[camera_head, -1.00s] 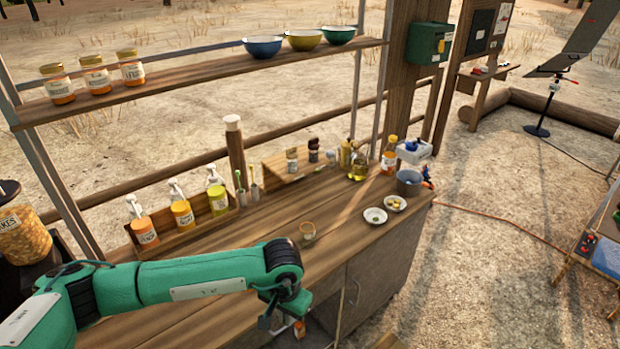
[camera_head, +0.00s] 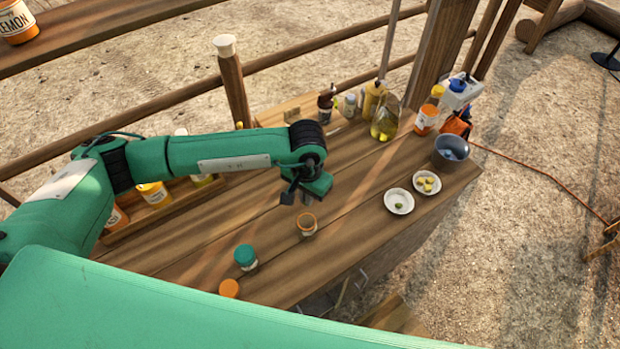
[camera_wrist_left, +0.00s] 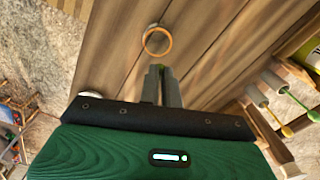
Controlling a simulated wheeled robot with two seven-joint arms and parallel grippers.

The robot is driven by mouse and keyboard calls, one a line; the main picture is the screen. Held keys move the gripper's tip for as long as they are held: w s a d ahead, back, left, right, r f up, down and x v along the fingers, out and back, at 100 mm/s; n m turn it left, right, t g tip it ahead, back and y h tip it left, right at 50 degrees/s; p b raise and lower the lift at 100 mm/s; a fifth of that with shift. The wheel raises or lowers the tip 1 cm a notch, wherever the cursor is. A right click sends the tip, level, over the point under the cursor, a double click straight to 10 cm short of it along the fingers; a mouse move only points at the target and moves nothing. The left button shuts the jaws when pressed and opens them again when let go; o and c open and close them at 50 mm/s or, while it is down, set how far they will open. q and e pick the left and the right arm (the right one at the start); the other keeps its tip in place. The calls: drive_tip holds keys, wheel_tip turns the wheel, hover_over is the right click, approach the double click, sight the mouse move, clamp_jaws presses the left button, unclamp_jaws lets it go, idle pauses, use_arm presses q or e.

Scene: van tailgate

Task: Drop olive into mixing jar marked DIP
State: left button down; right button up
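A small open jar with an orange rim (camera_head: 306,225) stands on the wooden counter; its marking is not readable. It also shows as an orange ring in the left wrist view (camera_wrist_left: 157,41). A small green olive (camera_head: 399,206) lies in a white saucer (camera_head: 390,208) right of the jar. My left gripper (camera_head: 306,200) is above the counter, just beyond the jar in the head view. In the left wrist view its fingers (camera_wrist_left: 161,72) are close together, pointing toward the jar, with nothing visible between them. My right gripper is not in view.
A second saucer (camera_head: 418,190) holds yellow pieces. A grey pot (camera_head: 452,150), an oil bottle (camera_head: 385,122) and an orange-labelled bottle (camera_head: 427,118) stand behind. A green-lidded jar (camera_head: 246,257) and an orange lid (camera_head: 229,288) are near the front. The counter between jar and saucers is clear.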

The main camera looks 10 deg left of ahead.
sight(307, 227)
use_arm(q)
drive_tip(key=shift+s+f, duration=0.4)
drive_tip(key=shift+f, duration=0.1)
wheel_tip(307, 227, down, 5)
drive_tip(key=shift+w+r+b, duration=0.1)
drive_tip(key=shift+r+b, duration=0.1)
drive_tip(key=shift+b, duration=0.1)
drive_tip(key=shift+w+f, duration=0.1)
drive_tip(key=shift+b, duration=0.6)
drive_tip(key=c, duration=1.5)
unclamp_jaws()
drive_tip(key=shift+c, duration=0.2)
